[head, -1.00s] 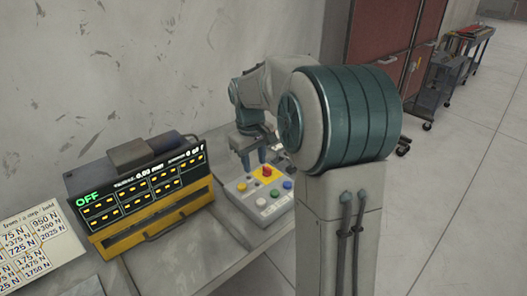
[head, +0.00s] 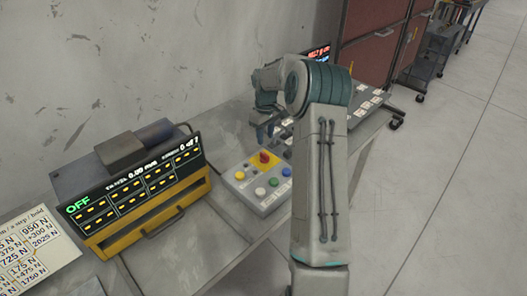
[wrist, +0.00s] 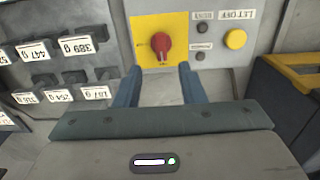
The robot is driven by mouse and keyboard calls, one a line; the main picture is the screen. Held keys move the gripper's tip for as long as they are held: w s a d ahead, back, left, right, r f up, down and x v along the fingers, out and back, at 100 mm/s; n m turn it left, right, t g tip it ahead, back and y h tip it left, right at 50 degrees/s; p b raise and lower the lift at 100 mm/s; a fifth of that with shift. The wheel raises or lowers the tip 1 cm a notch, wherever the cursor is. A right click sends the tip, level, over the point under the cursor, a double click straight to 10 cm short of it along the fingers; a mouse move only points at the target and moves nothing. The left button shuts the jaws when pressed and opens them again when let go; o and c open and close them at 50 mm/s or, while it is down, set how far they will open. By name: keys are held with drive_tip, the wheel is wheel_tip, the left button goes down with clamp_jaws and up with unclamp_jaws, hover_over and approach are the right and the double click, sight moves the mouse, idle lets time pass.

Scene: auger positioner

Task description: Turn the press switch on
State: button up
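The press switch looks to be the red rotary knob (head: 264,157) on a yellow plate at the back of the grey control box (head: 240,192). In the wrist view the red knob (wrist: 162,43) is upright in the picture, just beyond my fingertips and roughly centred between them. My gripper (wrist: 159,72) is open, with two blue fingers apart and nothing between them. The display unit (head: 135,180) reads OFF in green.
A yellow button (wrist: 235,39) sits right of the knob in the wrist view. Labelled weights (wrist: 80,45) lie to the left, on a dark tray (head: 370,100). A printed sheet (head: 30,250) lies at the left. The bench front is clear.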

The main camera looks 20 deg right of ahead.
sight(265, 154)
wheel_tip(265, 154, down, 8)
drive_tip(key=shift+a+f+p, duration=0.1)
drive_tip(key=shift+f+p, duration=0.15)
drive_tip(key=shift+p, duration=0.35)
